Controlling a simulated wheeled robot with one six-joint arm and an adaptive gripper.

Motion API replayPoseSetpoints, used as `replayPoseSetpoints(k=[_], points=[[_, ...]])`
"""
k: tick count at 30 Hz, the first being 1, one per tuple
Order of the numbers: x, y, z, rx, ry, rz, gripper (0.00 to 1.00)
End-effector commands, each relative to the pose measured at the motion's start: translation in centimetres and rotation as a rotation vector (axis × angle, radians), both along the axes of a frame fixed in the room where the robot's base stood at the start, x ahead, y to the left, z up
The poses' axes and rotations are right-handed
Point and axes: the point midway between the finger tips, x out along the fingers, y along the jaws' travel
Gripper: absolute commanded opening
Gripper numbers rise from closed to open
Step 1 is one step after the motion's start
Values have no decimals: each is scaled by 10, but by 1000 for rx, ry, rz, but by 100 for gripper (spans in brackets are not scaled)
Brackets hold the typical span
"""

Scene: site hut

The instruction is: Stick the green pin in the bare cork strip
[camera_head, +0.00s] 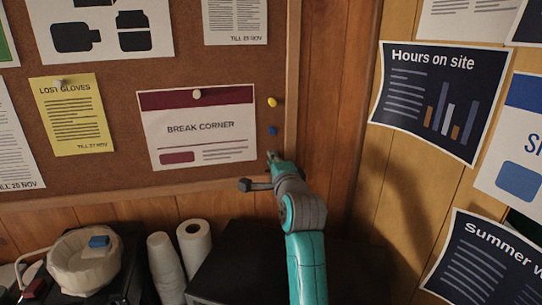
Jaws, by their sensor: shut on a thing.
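The bare cork strip (273,80) runs down the right side of the cork board, between the pinned sheets and the wooden frame. A yellow pin (272,102) and, below it, a blue pin (273,131) are stuck in this strip. My gripper (272,157) is at the strip's lower end, just below the blue pin. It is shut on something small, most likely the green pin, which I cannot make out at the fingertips. I cannot tell whether the tips touch the cork. No green pin shows elsewhere.
The Break Corner sheet (199,126) is left of my gripper, under a white pin (196,94). A yellow Lost Gloves sheet (72,115) hangs farther left. Posters cover the right wall.

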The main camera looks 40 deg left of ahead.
Motion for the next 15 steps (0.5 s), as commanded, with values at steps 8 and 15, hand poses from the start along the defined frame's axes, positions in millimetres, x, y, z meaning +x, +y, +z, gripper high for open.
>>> replayPoseSetpoints(k=[8,15], points=[[0,0,0,0,0,0,44],[0,0,0,0,0,0,44]])
